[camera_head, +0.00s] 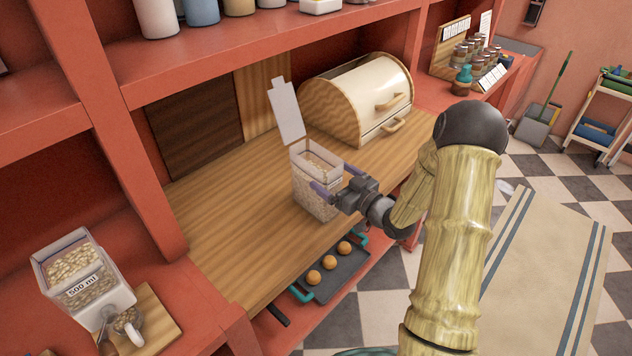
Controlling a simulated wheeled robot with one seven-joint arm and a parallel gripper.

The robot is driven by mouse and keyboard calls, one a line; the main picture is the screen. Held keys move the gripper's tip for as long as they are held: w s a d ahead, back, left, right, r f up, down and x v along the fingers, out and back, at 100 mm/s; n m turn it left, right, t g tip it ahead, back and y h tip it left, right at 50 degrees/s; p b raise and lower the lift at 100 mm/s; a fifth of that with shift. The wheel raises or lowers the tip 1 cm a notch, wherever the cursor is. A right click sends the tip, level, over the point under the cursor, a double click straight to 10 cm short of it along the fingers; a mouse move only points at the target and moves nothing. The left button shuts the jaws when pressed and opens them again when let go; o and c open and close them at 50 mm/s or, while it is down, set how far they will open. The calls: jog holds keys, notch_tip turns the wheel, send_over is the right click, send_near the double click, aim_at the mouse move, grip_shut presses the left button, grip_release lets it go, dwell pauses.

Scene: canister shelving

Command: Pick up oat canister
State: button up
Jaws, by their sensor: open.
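The oat canister (308,193) is a clear, squarish container filled with pale flakes. It stands upright on the wooden counter (225,240) in the middle of the view, and its white lid (287,112) is flipped up. My gripper (329,188) is at the canister's right side, with its purple-tipped fingers spread around the near part of the body. The gripper is open; whether a finger touches the canister I cannot tell. My arm comes in from the lower right.
A cream and wood bread box (362,100) stands behind the canister to the right. A dark tray (338,272) with several round buns lies below the counter's front edge. A grain dispenser (85,272) stands at the lower left. The counter left of the canister is clear.

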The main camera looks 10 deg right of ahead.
aim_at(322, 167)
jog(key=p+x, duration=0.2)
jog(key=x, duration=0.2)
jog(key=shift+w+r, duration=0.2)
jog(key=shift+w, duration=0.05)
jog(key=shift+w+a+f, duration=0.15)
jog(key=shift+w+a, duration=0.05)
jog(key=shift+w, duration=0.1)
jog(key=c, duration=2)
grip_shut()
jog(key=shift+r, duration=0.25)
